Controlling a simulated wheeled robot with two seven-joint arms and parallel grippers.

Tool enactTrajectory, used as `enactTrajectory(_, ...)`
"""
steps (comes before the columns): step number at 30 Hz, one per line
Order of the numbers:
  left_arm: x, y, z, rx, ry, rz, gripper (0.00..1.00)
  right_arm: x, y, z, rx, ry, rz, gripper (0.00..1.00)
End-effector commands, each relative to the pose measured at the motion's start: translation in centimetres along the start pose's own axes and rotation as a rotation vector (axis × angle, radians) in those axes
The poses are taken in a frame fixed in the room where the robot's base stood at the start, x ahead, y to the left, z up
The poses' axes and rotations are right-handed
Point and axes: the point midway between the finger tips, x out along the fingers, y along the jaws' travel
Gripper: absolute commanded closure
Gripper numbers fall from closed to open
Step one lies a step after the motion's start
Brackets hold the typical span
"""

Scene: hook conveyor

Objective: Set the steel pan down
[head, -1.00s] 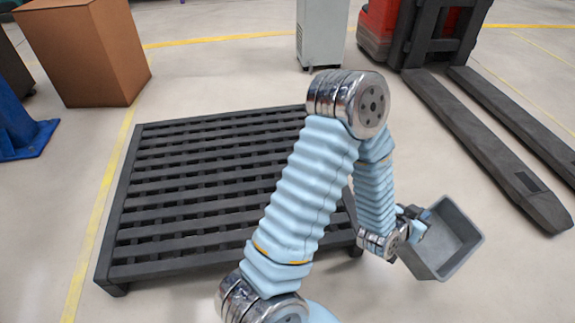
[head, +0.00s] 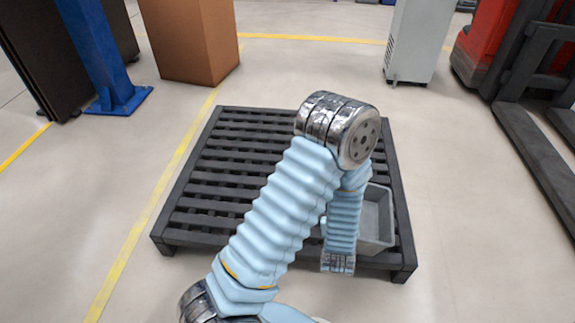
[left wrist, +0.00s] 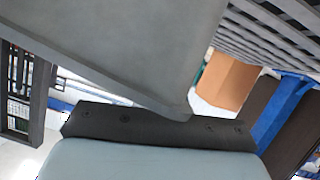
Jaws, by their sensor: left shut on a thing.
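The steel pan (head: 377,218) is a grey, open, box-like container. In the head view it shows over the front right part of the dark slatted pallet (head: 205,190), partly hidden by my left forearm. I cannot tell whether it touches the slats. In the left wrist view the pan's grey wall (left wrist: 110,45) fills the upper left and middle. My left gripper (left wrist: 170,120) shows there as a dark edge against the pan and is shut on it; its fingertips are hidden. In the head view the gripper is hidden behind my arm. My right gripper is out of view.
A cardboard box (head: 190,40) and a blue post (head: 105,60) stand beyond the pallet at left. A grey cabinet (head: 418,40) stands behind, and a red forklift (head: 490,45) at right. The pallet's left and middle slats look bare.

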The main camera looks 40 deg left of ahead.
Motion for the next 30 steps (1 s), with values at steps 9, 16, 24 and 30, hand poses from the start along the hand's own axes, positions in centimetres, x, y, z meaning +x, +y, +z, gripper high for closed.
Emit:
enactTrajectory(9,-5.8,-3.7,-1.9,-0.285,0.129,-0.42,1.0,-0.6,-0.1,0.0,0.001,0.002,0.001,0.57)
enactTrajectory(16,-9.6,-5.2,-3.0,-0.413,0.2,-0.628,1.0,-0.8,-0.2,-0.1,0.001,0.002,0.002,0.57)
enactTrajectory(24,-10.1,-5.8,-3.0,-0.454,0.226,-0.704,1.0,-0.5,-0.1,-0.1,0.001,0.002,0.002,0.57)
enactTrajectory(30,-6.5,-6.0,-2.8,-0.454,0.228,-0.705,1.0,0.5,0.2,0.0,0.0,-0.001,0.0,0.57)
